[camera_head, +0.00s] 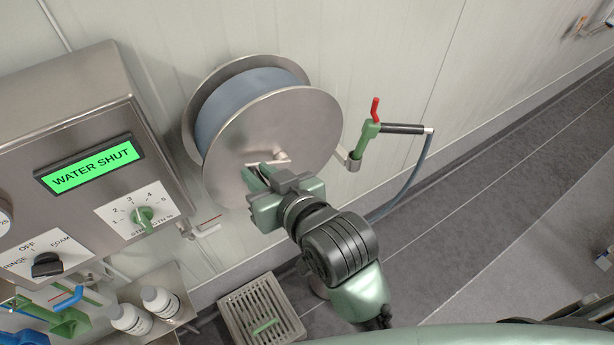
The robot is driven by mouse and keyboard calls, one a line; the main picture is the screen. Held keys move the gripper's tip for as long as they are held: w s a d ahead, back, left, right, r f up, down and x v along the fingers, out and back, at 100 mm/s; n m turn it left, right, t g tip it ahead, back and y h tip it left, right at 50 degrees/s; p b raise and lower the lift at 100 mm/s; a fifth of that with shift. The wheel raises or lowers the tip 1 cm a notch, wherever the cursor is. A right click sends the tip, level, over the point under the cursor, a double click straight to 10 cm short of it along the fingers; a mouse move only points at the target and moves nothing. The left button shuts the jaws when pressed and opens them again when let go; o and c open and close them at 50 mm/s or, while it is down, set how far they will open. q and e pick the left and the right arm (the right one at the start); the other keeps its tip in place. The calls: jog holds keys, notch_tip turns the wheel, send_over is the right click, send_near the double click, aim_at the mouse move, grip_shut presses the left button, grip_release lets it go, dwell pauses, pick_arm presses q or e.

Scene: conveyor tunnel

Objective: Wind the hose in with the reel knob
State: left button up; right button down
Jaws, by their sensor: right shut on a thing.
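The hose reel (290,125) is on the white wall, with metal side discs and blue-grey hose (245,90) wound on its drum. My right gripper (255,177) is at the front disc, shut on the reel knob; its fingers hide most of the knob. A pale crank bar (280,160) shows beside the fingers. A free length of hose (413,175) hangs from a black-sleeved tube with a green valve and red lever (372,118), right of the reel, and runs down behind my arm. My left gripper is not in view.
A steel control box (75,115) on the left reads "WATER SHUT" and carries dials. Below it are white bottles (160,300) on a shelf and a green-and-blue fitting (65,318). A floor grate (262,308) lies under the reel. The grey floor to the right is mostly clear.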

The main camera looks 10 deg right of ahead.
aim_at(269, 161)
jog(key=d+r, duration=0.1)
jog(key=w+d+r, duration=0.1)
jog(key=shift+r, duration=0.35)
jog(key=shift+d, duration=0.1)
jog(key=d, duration=0.1)
jog(key=w+d+r, duration=0.1)
jog(key=d, duration=0.2)
jog(key=shift+w+r, duration=0.2)
jog(key=shift+r, duration=0.05)
jog(key=c, duration=1.3)
grip_release()
jog(key=shift+a+f, duration=0.1)
